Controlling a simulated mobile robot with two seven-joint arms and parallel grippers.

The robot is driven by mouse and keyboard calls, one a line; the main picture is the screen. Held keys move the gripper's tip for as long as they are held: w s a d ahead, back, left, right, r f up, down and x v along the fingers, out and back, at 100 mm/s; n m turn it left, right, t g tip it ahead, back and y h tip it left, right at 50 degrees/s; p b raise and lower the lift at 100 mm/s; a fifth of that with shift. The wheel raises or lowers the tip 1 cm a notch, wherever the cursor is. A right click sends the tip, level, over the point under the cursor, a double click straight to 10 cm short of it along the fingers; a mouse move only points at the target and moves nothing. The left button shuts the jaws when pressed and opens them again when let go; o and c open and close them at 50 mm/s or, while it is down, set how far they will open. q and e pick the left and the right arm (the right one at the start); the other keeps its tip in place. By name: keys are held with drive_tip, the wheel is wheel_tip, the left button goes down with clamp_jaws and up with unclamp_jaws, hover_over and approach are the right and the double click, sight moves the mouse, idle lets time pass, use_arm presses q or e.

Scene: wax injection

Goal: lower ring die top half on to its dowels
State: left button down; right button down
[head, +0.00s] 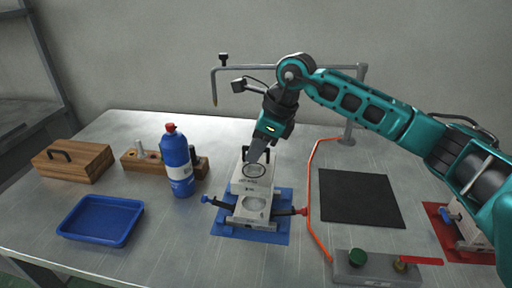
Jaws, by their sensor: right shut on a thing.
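My right gripper (263,153) reaches down from the right, shut at the back edge of the pale metal ring die top half (242,187). This plate shows a round ring feature and dark lettering. In front of it is a pale lower die part (235,213) with a round cavity, in a fixture on the blue mat (275,234). The top half appears behind and over the lower part. I cannot tell whether they touch, and the dowels are not clear to see. My left gripper is not in view.
Left are a blue tray (70,230), wooden box (70,163), wooden holder (135,167) and blue bottle (177,165). A black mat (358,198), orange hose (311,205), control box (375,272) and red mat (445,240) lie right. A grey pipe frame (350,110) stands behind.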

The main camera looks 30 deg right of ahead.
drive_tip(key=shift+f+b, duration=1.6)
drive_tip(key=shift+f, duration=0.65)
drive_tip(key=shift+f+b, duration=1.05)
drive_tip(key=shift+f, duration=0.15)
drive_tip(key=c, duration=1.3)
unclamp_jaws()
drive_tip(key=shift+o, duration=1.3)
drive_tip(key=shift+s+f, duration=0.1)
